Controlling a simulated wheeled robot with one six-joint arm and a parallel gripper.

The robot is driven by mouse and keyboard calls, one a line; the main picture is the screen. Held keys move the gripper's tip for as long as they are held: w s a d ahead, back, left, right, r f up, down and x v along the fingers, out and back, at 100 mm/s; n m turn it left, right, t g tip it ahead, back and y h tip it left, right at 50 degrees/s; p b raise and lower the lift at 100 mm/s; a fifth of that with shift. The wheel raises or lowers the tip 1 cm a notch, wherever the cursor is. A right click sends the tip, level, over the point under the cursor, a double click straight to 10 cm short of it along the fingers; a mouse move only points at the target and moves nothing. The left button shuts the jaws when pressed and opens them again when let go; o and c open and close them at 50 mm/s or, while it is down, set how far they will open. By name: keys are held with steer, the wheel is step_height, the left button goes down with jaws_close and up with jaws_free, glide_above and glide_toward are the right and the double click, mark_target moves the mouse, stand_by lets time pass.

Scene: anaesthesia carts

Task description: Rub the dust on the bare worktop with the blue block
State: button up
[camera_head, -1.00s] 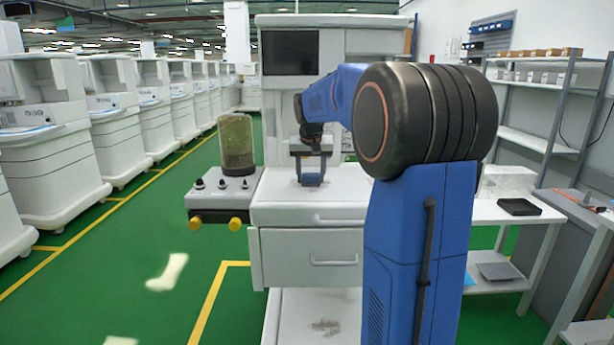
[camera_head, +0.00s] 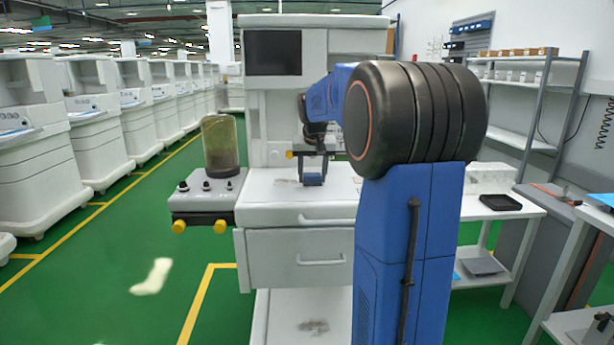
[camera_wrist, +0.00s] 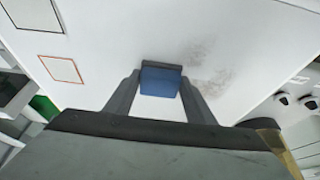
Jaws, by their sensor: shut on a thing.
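My gripper (camera_head: 312,172) is shut on the blue block (camera_wrist: 161,80), which sits between its two fingers over the cart's bare white worktop (camera_head: 262,207). In the wrist view the block is at the fingertips, and I cannot tell whether it touches the surface. A grey-brown dust patch (camera_wrist: 207,68) lies on the worktop to the right of the block in the wrist view. In the head view, faint dust (camera_head: 285,181) shows on the worktop just left of my gripper.
A clear canister (camera_head: 221,146) stands on a side unit with yellow knobs left of the worktop. A dark screen (camera_head: 273,52) is above at the back. Another smudge (camera_head: 313,326) lies on the cart's lower shelf. A side table with a black tray (camera_head: 500,202) is at right.

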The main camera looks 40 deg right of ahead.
steer(key=shift+s+d, duration=0.35)
steer(key=shift+d, duration=0.2)
steer(key=shift+w+d+f, duration=0.1)
steer(key=shift+w+d, duration=0.35)
steer(key=shift+w, duration=0.25)
steer(key=shift+w+a+r, duration=0.1)
steer(key=shift+w+a, duration=0.55)
steer(key=shift+a, duration=0.35)
steer(key=shift+w+a+r, duration=0.1)
steer(key=shift+w+a, duration=0.6)
steer(key=shift+a, duration=0.25)
steer(key=shift+w+a+r, duration=0.1)
steer(key=shift+w+a, duration=0.55)
steer(key=shift+a, duration=0.35)
steer(key=shift+w+a+f, duration=0.15)
steer(key=shift+w+a, duration=0.35)
steer(key=shift+a, duration=0.25)
steer(key=shift+w+a+f, duration=0.1)
steer(key=shift+w+a, duration=0.4)
steer(key=shift+a, duration=0.25)
steer(key=shift+w+a+r, duration=0.1)
steer(key=shift+w+a, duration=0.4)
steer(key=shift+a, duration=0.2)
steer(key=shift+w+a+r, duration=0.1)
steer(key=shift+w+a, duration=0.35)
steer(key=shift+a, duration=0.25)
steer(key=shift+r, duration=2.95)
steer(key=shift+r, duration=0.1)
